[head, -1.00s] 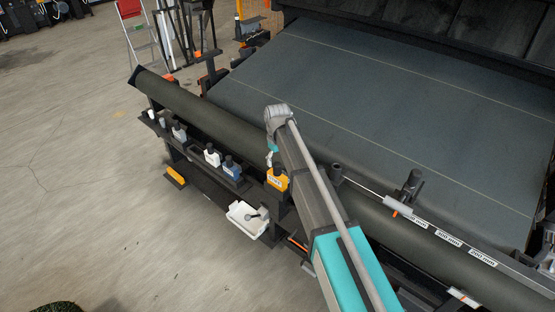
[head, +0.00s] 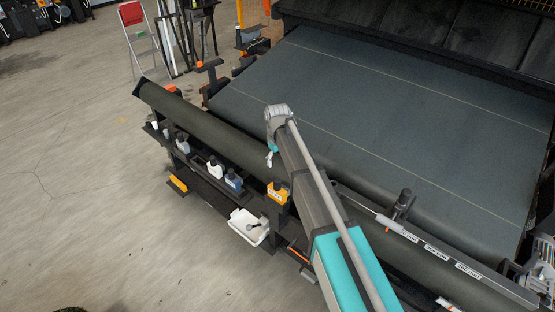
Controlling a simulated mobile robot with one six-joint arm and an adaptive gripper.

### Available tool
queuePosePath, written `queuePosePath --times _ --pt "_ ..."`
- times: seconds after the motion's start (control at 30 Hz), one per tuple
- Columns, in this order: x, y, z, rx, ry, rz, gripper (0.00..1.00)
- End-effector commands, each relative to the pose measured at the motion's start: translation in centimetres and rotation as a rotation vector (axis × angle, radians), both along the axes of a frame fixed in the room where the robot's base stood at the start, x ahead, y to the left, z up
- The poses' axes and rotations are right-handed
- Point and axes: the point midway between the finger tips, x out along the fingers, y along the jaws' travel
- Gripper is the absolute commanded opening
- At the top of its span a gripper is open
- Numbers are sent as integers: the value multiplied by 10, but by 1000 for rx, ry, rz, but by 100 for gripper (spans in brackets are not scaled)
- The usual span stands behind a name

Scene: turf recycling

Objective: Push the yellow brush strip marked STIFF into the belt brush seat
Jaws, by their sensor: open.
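In the head view my arm reaches up the middle of the picture, and its bent end hangs over the dark roller at the front of the belt. A small teal and pale part of my arm shows beside the link, but I cannot make out gripper fingers. A yellow item with a black top (head: 277,193) stands at the right end of a row on the front shelf, just below that part of my arm. Its marking is too small to read. I cannot pick out the STIFF brush strip or the belt brush seat with certainty.
The wide grey belt (head: 390,110) fills the upper right. A labelled rail (head: 440,252) runs at the lower right. Open floor (head: 80,180) lies left.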

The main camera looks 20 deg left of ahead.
Motion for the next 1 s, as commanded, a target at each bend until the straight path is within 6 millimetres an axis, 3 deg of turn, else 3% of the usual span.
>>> queuePosePath --times 0.1,0.33,1.0 --pt "0 0 14 0 0 0 83" --pt "0 0 26 0 0 0 83" --pt "0 1 29 0 0 0 83"
